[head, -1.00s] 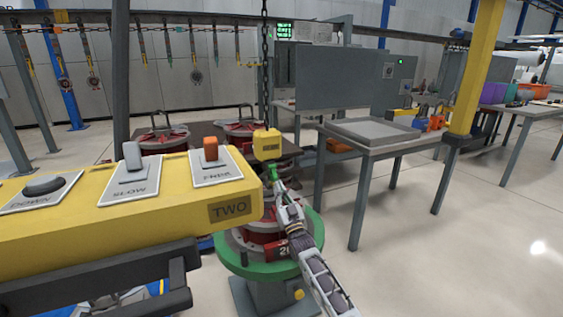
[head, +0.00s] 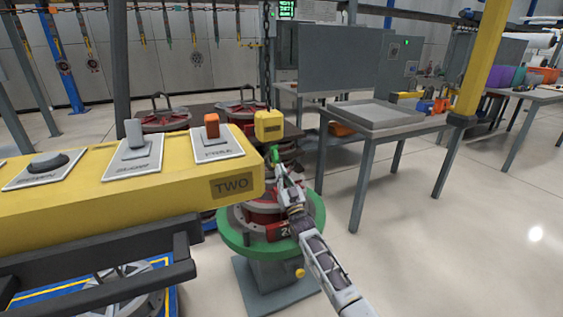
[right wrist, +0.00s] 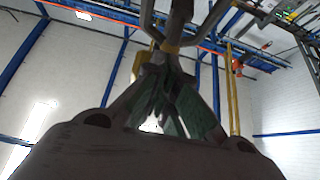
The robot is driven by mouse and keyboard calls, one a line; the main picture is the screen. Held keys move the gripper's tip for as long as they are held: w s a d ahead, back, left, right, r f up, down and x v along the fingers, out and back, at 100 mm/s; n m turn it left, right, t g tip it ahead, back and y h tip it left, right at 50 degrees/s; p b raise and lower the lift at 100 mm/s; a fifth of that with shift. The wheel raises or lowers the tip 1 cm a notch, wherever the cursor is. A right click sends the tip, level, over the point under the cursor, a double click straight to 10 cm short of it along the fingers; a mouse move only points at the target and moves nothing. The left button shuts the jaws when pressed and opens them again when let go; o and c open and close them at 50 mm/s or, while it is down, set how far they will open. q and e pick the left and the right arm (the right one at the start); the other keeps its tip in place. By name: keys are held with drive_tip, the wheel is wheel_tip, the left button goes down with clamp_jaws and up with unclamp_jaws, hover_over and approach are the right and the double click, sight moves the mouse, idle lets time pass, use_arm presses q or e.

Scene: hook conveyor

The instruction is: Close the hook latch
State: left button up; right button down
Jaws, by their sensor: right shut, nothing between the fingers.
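The yellow hook block (head: 269,124) hangs on a dark chain (head: 265,75) in the head view, behind the yellow control box. The hook and latch under it are not clear there. My right gripper (head: 275,154), with green on its fingers, is shut and empty just below the block. In the right wrist view the green-padded fingers (right wrist: 168,100) come together, and dark curved metal (right wrist: 178,22) shows beyond them. I cannot tell whether they touch it, or how the latch stands. My left gripper is not in view.
A yellow control box (head: 232,187) marked TWO, with switches, fills the left front. A green ring stand (head: 240,245) with a red part stands below my right arm. A grey table (head: 375,130) and yellow post (head: 488,60) stand right. Open floor lies at the front right.

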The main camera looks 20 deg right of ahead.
drive_tip(key=v, duration=1.1)
drive_tip(key=shift+s+f, duration=0.25)
idle(0.6)
